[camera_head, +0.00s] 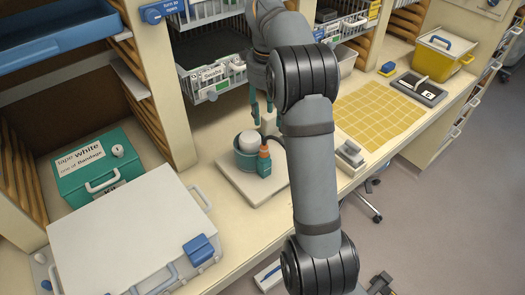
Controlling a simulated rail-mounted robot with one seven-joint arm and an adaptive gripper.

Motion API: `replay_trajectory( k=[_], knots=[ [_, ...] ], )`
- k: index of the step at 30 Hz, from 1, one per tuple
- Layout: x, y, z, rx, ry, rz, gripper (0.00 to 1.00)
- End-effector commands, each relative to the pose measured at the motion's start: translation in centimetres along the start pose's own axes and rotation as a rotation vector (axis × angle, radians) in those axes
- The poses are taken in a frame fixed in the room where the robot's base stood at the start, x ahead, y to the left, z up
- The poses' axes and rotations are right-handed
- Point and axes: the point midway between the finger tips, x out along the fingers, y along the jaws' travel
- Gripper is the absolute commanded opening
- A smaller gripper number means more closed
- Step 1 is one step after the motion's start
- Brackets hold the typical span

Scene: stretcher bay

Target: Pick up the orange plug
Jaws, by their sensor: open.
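The only orange thing I can make out is a small orange top (264,150) on a teal bottle-like body (264,166). It stands against the front right of a teal round container (244,158) holding a white rounded thing (249,140). Whether this top is the plug, I cannot tell. These stand on a pale square board (243,185). My gripper (262,106) is open, its two teal fingers pointing down above and behind the container. Nothing shows between the fingertips. My arm hides part of the counter just to the right.
A teal kit box (88,172) and a large white case (125,235) with a blue latch fill the left. Wire baskets (212,75) hang behind my gripper. A grey-white device (350,155), yellow grid mat (380,115) and dark tray (418,90) lie to the right.

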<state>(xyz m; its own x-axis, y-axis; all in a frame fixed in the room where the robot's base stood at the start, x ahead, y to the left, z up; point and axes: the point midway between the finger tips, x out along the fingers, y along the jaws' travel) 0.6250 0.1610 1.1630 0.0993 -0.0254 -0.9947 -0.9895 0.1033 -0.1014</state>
Motion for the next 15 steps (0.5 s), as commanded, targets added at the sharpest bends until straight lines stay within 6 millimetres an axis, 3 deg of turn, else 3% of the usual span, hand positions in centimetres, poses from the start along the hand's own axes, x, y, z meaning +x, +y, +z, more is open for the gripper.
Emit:
replay_trajectory(
  k=[3, 6, 10, 15],
  knots=[
    [-0.1, 2.3, 0.2, 0.301, 0.003, 0.084, 0.41],
    [-0.1, 2.9, 0.3, 0.448, 0.009, 0.105, 0.41],
    [0.7, 3.0, 0.3, 0.521, 0.015, 0.106, 0.41],
    [3.3, 3.3, 0.4, 0.527, 0.016, 0.108, 0.41]
  ],
)
